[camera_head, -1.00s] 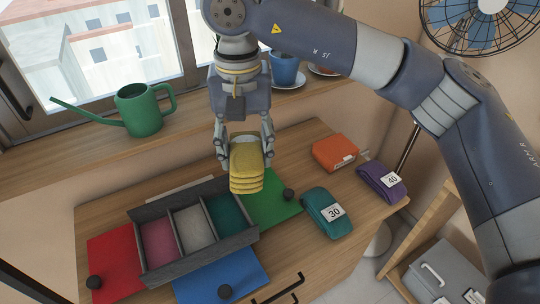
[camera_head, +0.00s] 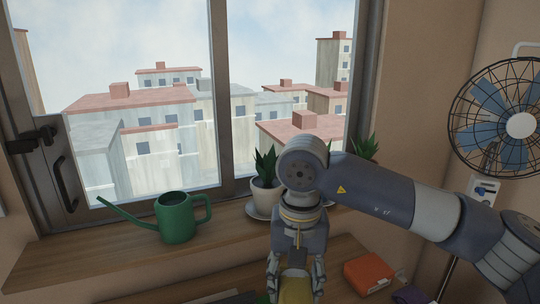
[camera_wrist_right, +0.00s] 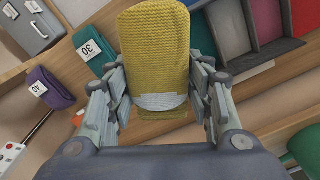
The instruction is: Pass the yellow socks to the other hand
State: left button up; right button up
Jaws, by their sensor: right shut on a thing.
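The yellow socks (camera_wrist_right: 155,50) are a folded knit bundle with a pale band, held between the fingers of my right gripper (camera_wrist_right: 160,100) in the right wrist view. In the head view my right gripper (camera_head: 296,280) hangs down at the bottom middle, and only the top of the yellow socks (camera_head: 295,291) shows between its fingers. The lower part of the bundle is cut off by the frame edge. My left gripper does not show in any view.
A green watering can (camera_head: 177,218) and potted plants (camera_head: 266,185) stand on the window sill. An orange bundle (camera_head: 368,273) lies right of the gripper. Teal (camera_wrist_right: 95,50) and purple (camera_wrist_right: 50,90) bundles and a divided tray (camera_wrist_right: 253,62) show below. A fan (camera_head: 515,125) is at right.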

jog(key=s+d+f, duration=1)
jog(key=d+f, duration=0.2)
jog(key=d, duration=0.3)
jog(key=w+a+r+n, duration=0.1)
jog(key=a+r+n, duration=0.2)
jog(key=a, duration=0.1)
jog(key=w+a+r+n, duration=0.1)
jog(key=a+r+n, duration=0.2)
jog(key=a, duration=0.1)
jog(key=w+a+r+n, duration=0.2)
jog(key=a+r, duration=0.2)
jog(key=a, duration=0.1)
jog(key=shift+w+a+r+n, duration=0.1)
jog(key=shift+n, duration=0.3)
jog(key=w+a+f+n, duration=0.4)
jog(key=f, duration=0.1)
jog(key=s+d+r+m, duration=0.6)
jog(key=d+r+m, duration=0.15)
jog(key=r, duration=0.25)
jog(key=w+a+m, duration=0.4)
jog(key=w+a, duration=0.4)
jog(key=a, duration=0.1)
jog(key=shift+a, duration=0.3)
jog(key=shift+r+m, duration=0.1)
jog(key=shift+m, duration=0.15)
